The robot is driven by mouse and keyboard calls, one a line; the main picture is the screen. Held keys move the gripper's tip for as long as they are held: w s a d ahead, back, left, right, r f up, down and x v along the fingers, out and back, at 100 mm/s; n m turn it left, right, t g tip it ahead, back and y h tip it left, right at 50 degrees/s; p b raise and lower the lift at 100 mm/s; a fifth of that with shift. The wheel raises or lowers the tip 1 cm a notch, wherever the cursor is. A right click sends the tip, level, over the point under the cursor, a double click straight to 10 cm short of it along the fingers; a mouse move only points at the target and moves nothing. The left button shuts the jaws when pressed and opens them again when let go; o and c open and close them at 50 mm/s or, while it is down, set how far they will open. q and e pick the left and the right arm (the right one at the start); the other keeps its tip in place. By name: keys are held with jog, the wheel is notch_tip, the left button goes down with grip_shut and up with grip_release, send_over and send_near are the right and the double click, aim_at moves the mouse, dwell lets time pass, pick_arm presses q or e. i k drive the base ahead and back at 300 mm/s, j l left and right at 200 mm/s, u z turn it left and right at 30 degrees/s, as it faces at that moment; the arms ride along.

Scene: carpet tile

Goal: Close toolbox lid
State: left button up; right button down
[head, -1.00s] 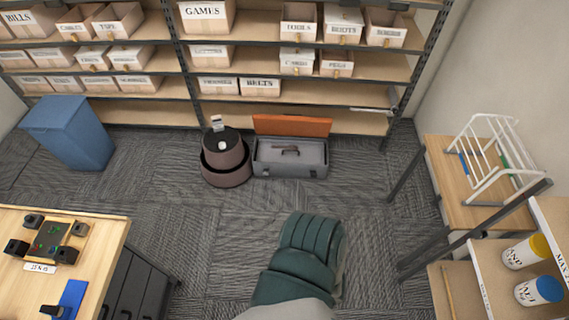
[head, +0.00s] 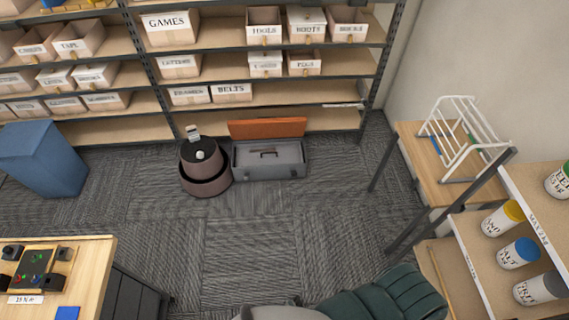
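The toolbox (head: 268,172) stands on the carpet in front of the shelving. It is a grey box with an orange lid (head: 267,128), which stands open at the back, raised toward the shelves. A dark handled item (head: 262,154) lies inside the grey tray. Neither of my grippers shows in the head view, and both are well apart from the toolbox.
A brownish round two-tier object (head: 205,170) stands right beside the toolbox on its left. A blue bin (head: 42,160) is farther left. A wooden desk (head: 85,275) is front left, and shelves with jars (head: 517,253) are at right. Carpet before the toolbox is clear.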

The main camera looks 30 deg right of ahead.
aim_at(269, 127)
jog(key=z, duration=0.65)
jog(key=i+j+z, duration=0.15)
jog(key=i, duration=0.25)
jog(key=i+z, duration=0.2)
jog(key=i, duration=0.2)
jog(key=i+j+z, duration=0.15)
jog(key=i, duration=0.2)
